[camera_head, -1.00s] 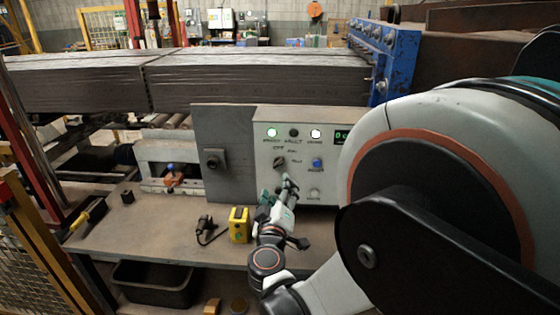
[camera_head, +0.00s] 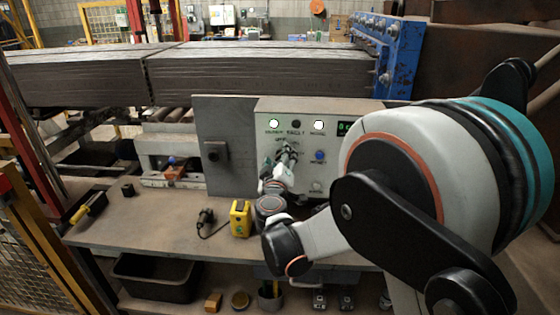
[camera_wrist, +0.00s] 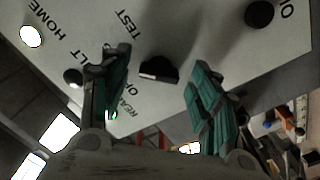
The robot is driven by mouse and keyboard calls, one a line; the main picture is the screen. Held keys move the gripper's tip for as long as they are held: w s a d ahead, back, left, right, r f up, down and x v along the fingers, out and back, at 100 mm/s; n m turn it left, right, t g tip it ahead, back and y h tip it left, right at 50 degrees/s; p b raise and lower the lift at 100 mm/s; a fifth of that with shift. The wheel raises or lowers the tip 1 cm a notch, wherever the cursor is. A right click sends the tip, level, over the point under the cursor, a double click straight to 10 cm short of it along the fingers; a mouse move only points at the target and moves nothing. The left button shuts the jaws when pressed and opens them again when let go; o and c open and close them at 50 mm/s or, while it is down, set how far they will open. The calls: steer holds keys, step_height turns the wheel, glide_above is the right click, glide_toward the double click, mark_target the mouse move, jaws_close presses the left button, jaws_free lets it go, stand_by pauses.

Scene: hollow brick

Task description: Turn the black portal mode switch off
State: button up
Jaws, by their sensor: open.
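The black portal mode switch (camera_wrist: 158,70) is a dark knob with a light mark on the pale control panel (camera_wrist: 210,40). In the wrist view it shows between my two teal fingers, near the words TEST and OFF. My gripper (camera_head: 287,153) is open in front of the panel, and in the head view it covers the switch. In the wrist view one finger is left of the knob and the other right of it, with gaps visible. Whether the fingertips reach around the knob's depth I cannot tell.
Below are a workbench (camera_head: 150,225) and a yellow device (camera_head: 240,218). A grey plate (camera_head: 225,120) stands left.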

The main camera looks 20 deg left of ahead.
steer(key=shift+w, duration=0.25)
steer(key=c, duration=1)
steer(key=shift+c, duration=0.2)
steer(key=shift+n, duration=0.3)
steer(key=n, duration=0.3)
steer(key=shift+b, duration=0.4)
steer(key=n, duration=0.5)
steer(key=shift+n, duration=0.3)
